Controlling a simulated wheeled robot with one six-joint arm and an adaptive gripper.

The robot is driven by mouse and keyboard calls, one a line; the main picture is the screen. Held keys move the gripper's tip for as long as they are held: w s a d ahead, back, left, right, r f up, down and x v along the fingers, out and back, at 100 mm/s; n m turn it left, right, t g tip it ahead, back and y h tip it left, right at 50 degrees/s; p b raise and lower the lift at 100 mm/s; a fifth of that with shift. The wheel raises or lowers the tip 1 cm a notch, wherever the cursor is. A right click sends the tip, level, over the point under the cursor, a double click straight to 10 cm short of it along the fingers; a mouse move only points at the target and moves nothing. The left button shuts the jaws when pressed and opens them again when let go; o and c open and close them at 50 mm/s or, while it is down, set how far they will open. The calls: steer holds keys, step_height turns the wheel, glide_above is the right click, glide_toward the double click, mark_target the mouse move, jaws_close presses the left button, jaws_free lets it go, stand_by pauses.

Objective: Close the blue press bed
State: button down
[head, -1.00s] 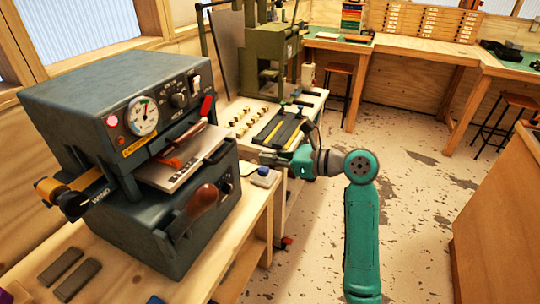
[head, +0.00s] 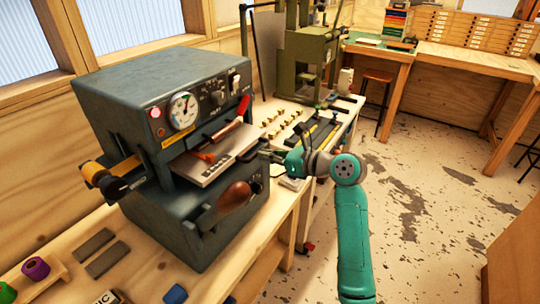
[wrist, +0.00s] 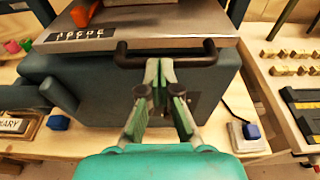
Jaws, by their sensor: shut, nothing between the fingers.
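The blue-grey press (head: 145,95) stands on the bench at left in the head view. Its bed (head: 195,172), a flat metal plate with a lettered strip, sticks out of the front slot. In the wrist view the bed (wrist: 185,22) fills the top, with a black bar handle (wrist: 200,58) along its front edge. My gripper (wrist: 160,70) is shut and empty, its fingertips at the middle of the handle; I cannot tell if they touch it. In the head view my gripper (head: 270,152) is just right of the bed's front.
A brown-knobbed lever (head: 234,196) juts from the press front below the bed. A small blue-topped block (wrist: 251,131) sits on the bench right of my gripper. A green machine (head: 308,50) stands behind. The floor to the right is open.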

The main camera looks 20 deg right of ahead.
mark_target(247, 147)
steer(key=x, duration=0.2)
steer(key=r+x, duration=0.1)
steer(key=x, duration=0.1)
steer(key=shift+w+a+f, duration=0.1)
steer(key=shift+w+a, duration=0.05)
steer(key=shift+w, duration=0.2)
